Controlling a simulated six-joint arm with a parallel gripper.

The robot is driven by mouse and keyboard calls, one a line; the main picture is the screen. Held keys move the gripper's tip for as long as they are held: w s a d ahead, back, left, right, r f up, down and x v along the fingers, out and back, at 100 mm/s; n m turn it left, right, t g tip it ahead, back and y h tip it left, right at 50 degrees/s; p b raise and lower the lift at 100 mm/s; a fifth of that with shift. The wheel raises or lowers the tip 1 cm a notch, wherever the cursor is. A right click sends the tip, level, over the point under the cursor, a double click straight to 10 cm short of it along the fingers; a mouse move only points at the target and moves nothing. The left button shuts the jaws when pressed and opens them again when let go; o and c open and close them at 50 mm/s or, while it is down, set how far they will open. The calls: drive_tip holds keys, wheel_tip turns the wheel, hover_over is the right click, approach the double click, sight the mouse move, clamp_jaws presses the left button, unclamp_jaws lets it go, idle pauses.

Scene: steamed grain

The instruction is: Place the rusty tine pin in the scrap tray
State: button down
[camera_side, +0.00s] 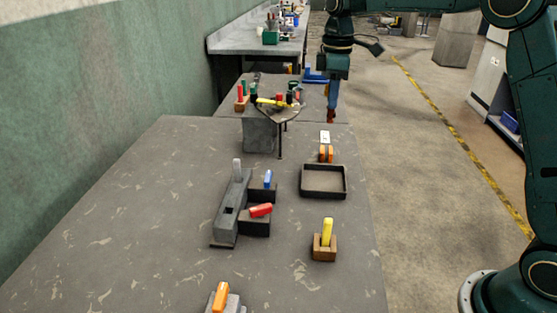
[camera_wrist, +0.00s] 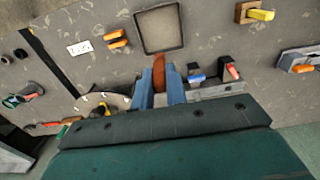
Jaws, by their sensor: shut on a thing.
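My gripper (camera_side: 331,103) hangs over the far right part of the workbench, pointing down. Its blue fingers (camera_wrist: 160,84) are shut on the rusty tine pin (camera_wrist: 159,72), a reddish-brown piece that sticks out past the fingertips. The pin also shows below the fingers in the side view (camera_side: 331,117). A dark, square, low-walled tray (camera_side: 323,196), which looks like the scrap tray, lies on the bench nearer the side camera than my gripper. It appears empty. In the wrist view the tray (camera_wrist: 138,34) is just above the pin, apart from it.
A wooden holder with a yellow piece (camera_side: 327,232) is in front. A round stand (camera_side: 272,113) holds several tools.

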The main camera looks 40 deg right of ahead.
sight(331, 113)
wheel_tip(331, 113, down, 15)
idle(0.4)
drive_tip(key=shift+f, duration=2.1)
drive_tip(key=shift+f, duration=0.15)
drive_tip(key=c, duration=1.4)
unclamp_jaws()
wheel_tip(331, 113, up, 12)
drive_tip(key=shift+r, duration=0.2)
